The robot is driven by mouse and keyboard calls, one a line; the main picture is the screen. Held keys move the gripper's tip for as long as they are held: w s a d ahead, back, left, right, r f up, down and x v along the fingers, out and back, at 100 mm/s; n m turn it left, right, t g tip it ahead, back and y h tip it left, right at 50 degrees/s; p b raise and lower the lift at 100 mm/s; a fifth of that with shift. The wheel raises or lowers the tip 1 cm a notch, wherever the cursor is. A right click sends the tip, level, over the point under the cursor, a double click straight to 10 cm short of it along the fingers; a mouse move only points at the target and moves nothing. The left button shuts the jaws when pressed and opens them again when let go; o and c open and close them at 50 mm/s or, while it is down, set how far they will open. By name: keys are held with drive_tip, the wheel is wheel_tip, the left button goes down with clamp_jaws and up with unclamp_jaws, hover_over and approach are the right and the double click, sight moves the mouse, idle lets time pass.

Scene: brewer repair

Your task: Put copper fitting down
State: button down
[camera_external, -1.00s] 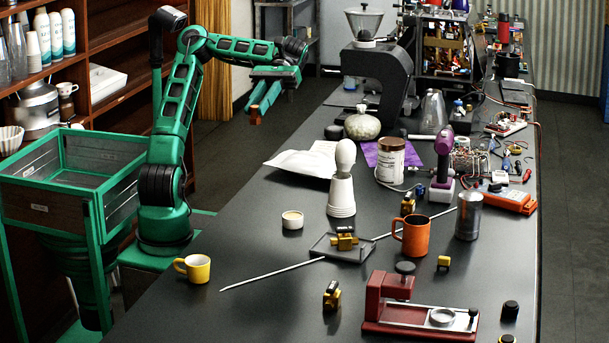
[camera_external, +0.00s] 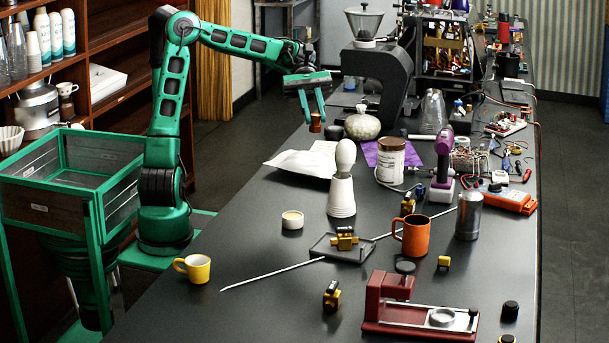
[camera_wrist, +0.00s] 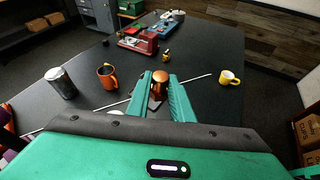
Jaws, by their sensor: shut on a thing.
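The copper fitting (camera_external: 315,123) is a small brown-orange piece between the fingertips of my gripper (camera_external: 314,117). It is held in the air above the far left part of the dark table (camera_external: 250,240), near its left edge. In the wrist view the copper fitting (camera_wrist: 159,84) sits between the two green fingers of my gripper (camera_wrist: 160,88), with the table behind it. My gripper is shut on the fitting and points down.
White paper bags (camera_external: 302,163) lie on the table below and in front of my gripper. The table's front left is fairly clear.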

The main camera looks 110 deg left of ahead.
drive_tip(key=w+a+n+t+y, duration=0.2)
drive_tip(key=w+a+n+t, duration=0.1)
drive_tip(key=a, duration=0.4)
drive_tip(key=w+a+n+t+y, duration=0.2)
drive_tip(key=w+a+n+y, duration=0.15)
drive_tip(key=a, duration=0.25)
drive_tip(key=s+a+r+n+t+y, duration=0.1)
drive_tip(key=a+r+n+t+y, duration=0.3)
drive_tip(key=a, duration=1)
wheel_tip(320, 180, down, 17)
drive_tip(key=n+g, duration=0.1)
drive_tip(key=shift+y, duration=0.45)
drive_tip(key=w+d+f, duration=0.3)
drive_tip(key=d, duration=0.1)
drive_tip(key=w+d+f, duration=0.4)
drive_tip(key=shift+d+f, duration=0.1)
drive_tip(key=shift+f, duration=2.15)
